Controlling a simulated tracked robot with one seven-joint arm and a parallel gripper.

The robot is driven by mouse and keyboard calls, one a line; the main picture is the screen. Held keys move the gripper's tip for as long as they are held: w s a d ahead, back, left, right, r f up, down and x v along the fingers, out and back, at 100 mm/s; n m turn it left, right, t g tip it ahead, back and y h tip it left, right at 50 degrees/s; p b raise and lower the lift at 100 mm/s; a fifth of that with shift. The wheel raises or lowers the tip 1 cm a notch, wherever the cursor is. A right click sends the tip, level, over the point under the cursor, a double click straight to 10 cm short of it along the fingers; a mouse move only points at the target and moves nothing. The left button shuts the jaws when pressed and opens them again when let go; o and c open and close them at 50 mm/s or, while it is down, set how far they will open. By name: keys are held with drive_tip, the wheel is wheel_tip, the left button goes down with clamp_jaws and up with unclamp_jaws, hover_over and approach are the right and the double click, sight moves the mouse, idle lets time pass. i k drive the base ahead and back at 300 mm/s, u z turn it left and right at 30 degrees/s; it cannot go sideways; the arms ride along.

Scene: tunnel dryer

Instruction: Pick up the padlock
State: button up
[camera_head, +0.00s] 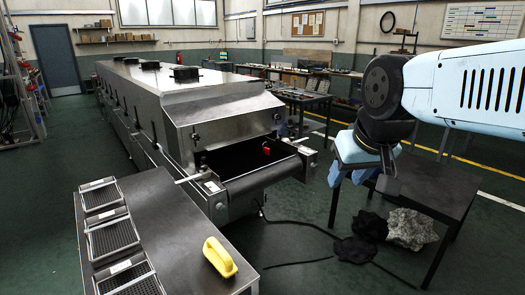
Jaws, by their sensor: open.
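A small red thing (266,151) shows at the dark mouth of the steel tunnel dryer, above the belt. It may be the padlock, but it is too small to make out its shape. No other thing in view looks like a padlock. My gripper (362,182) hangs at the right, below the black wrist joint, well to the right of the red thing and apart from it. It is open, and I see nothing between its fingers.
The steel dryer (190,85) runs back from the centre. A grey bench (165,225) at front left bears several mesh trays (113,238) and a yellow handled tool (220,257). A dark table (430,190) stands behind my arm, with dark and grey heaps beneath. A black cable lies on the green floor.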

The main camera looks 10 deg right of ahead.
sight(267, 150)
drive_tip(key=z, duration=0.9)
drive_tip(key=i, duration=3.4)
drive_tip(key=u, duration=1.8)
